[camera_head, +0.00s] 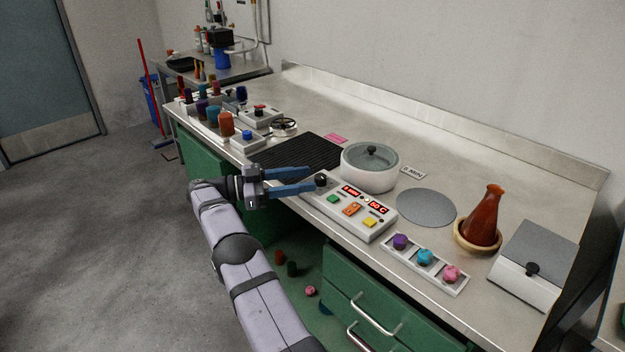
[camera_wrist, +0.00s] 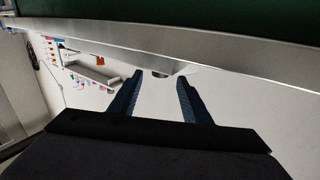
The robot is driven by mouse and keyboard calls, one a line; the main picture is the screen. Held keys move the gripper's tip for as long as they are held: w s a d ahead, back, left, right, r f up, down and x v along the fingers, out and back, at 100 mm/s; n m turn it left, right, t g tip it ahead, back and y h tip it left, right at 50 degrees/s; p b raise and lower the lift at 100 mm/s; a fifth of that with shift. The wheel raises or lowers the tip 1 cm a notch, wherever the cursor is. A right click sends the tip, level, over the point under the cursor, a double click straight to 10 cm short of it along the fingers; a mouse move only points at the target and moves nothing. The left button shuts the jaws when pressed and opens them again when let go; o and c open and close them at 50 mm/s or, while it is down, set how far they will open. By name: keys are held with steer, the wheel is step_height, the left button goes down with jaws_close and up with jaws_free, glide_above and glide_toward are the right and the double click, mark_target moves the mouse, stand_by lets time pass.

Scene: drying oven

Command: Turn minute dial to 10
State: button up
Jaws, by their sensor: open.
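A white control panel (camera_head: 350,208) lies near the bench's front edge, with two red-lit displays and green, orange and yellow buttons. The left display (camera_head: 351,190) seems to read a low minute value; the right display (camera_head: 376,208) shows a temperature in C. A black knob (camera_head: 321,180) stands at the panel's left end. My gripper (camera_head: 313,178) is open, its blue fingertips close to the knob at its left; I cannot tell if they touch it. In the wrist view my open gripper (camera_wrist: 160,77) shows both fingers apart, with nothing clearly held.
A lidded pot (camera_head: 369,172) stands behind the panel, and a black mat (camera_head: 297,153) behind my gripper. A strip of purple, blue and pink knobs (camera_head: 426,264) lies to the right. A grey disc (camera_head: 426,207), a brown flask (camera_head: 484,215) and a lidded box (camera_head: 535,262) are farther right.

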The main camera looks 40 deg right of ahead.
steer(key=shift+v, duration=0.9)
